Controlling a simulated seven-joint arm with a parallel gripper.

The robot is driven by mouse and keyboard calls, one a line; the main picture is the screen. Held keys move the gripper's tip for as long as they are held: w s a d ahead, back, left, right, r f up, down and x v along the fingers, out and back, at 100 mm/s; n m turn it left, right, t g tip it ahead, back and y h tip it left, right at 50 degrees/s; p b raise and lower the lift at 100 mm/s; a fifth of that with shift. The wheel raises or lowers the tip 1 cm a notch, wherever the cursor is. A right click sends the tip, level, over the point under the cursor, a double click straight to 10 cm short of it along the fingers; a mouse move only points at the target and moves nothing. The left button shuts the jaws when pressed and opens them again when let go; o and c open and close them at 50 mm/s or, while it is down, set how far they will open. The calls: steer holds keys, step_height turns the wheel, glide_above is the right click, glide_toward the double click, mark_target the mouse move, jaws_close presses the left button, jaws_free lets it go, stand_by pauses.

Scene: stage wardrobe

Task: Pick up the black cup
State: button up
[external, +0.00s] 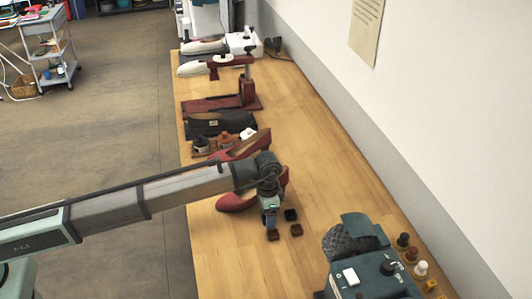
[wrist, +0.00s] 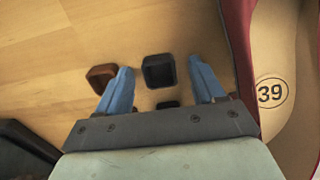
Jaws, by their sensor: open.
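The black cup (external: 290,214) is a small, square, dark cup on the wooden bench. In the wrist view the black cup (wrist: 158,71) lies between the tips of my open fingers, with gaps on both sides. My gripper (external: 269,218) points down just left of it in the external view; its blue fingers (wrist: 162,78) are spread and hold nothing. A brown cup (wrist: 101,77) sits close to the left finger. Another small dark piece (wrist: 168,104) is partly hidden by the gripper body.
Two brown cups (external: 296,230) (external: 272,236) stand close by. Red shoes (external: 236,202) are beside my gripper; the one marked 39 (wrist: 290,90) is close to the right finger. A blue-grey machine (external: 380,271) stands nearer the camera.

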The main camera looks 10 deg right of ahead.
steer(key=shift+c, duration=0.3)
steer(key=c, duration=1.1)
steer(key=shift+o, duration=0.2)
steer(key=shift+r, duration=0.1)
